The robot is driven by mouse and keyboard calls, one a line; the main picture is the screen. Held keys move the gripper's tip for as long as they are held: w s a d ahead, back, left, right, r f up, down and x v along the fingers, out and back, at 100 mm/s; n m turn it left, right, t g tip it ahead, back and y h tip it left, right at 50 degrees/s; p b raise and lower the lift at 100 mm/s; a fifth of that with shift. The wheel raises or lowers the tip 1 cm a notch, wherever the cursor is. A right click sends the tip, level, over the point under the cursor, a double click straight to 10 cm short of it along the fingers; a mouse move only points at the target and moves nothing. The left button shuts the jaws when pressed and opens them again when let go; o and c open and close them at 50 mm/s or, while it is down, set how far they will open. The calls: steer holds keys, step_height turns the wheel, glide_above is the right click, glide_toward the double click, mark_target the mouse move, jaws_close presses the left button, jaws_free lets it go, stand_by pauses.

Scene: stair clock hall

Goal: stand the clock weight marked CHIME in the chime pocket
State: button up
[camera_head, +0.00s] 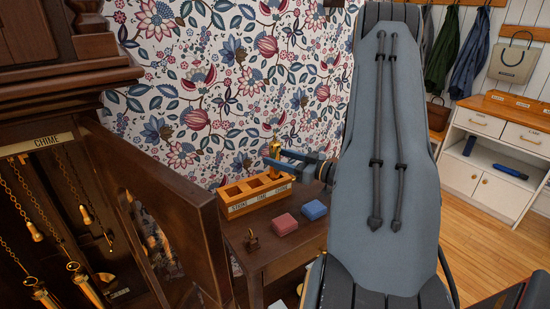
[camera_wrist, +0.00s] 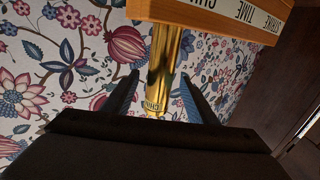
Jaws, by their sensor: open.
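The brass clock weight (camera_head: 276,147) stands upright at the right-hand pocket of the orange wooden box (camera_head: 238,209). The box front carries the labels STRIKE, TIME and CHIME from left to right; the weight is at the CHIME end. In the wrist view the weight (camera_wrist: 164,58) sticks out past the box edge (camera_wrist: 205,14), and small lettering, apparently CHIME, shows near its end. Its lower part is hidden by the box. My gripper (camera_wrist: 157,88) is open, with one finger on each side of the weight and visible gaps between. In the head view my gripper (camera_head: 270,157) is beside the weight's upper part.
The box stands on a dark wooden table (camera_head: 290,246) with a pink block (camera_head: 285,224), a blue block (camera_head: 314,210) and a small padlock-like object (camera_head: 252,239). The open clock case (camera_head: 40,155) with its door (camera_head: 160,205) is at left. Patterned wall (camera_head: 210,80) is close behind.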

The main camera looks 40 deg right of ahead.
steer(key=b+v, duration=0.1)
steer(key=v, duration=0.5)
steer(key=shift+s, duration=0.3)
steer(key=shift+d+r, duration=0.1)
